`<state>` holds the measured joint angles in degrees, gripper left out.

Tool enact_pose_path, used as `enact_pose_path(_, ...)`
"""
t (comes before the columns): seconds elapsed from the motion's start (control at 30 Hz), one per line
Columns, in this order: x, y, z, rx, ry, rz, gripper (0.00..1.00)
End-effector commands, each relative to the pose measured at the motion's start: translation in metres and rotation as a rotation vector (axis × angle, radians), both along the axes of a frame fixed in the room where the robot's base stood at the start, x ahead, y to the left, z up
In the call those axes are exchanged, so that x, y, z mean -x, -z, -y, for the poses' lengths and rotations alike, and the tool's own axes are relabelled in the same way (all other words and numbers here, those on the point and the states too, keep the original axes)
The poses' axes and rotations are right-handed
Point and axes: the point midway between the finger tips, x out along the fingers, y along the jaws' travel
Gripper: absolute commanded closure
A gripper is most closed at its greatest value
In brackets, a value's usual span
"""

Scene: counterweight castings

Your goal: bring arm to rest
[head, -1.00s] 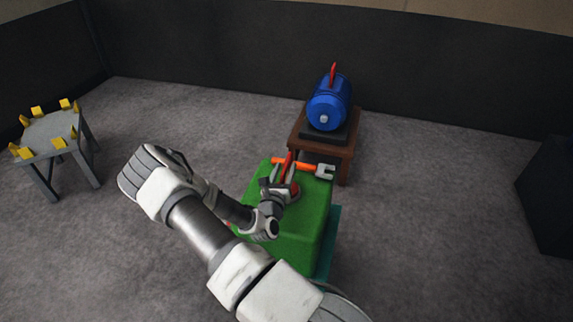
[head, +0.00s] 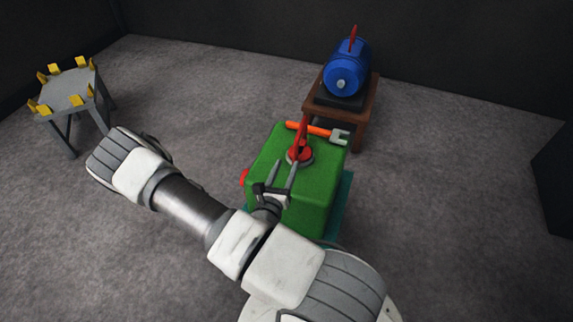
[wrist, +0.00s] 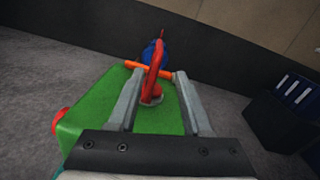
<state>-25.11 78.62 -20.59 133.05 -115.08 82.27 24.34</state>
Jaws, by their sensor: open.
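An orange wrench with a grey jaw (head: 339,136) lies across the block's far end. A blue motor-like casting (head: 345,70) sits on a brown table (head: 361,116) behind. A grey stool with yellow pegs (head: 68,91) stands at left. A dark box (head: 557,177) is at right. Floor between is clear.

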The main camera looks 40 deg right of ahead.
Motion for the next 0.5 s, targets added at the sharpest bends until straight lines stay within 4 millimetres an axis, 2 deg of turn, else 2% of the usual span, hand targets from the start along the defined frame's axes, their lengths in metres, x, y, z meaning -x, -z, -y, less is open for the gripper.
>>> enact_pose_path(0.37, 0.0, -0.001, 0.0, 0.0, 0.002, 0.002, 0.5)
enact_pose_path(0.5, 0.0, -0.014, 0.002, -0.013, 0.045, 0.041, 0.5)
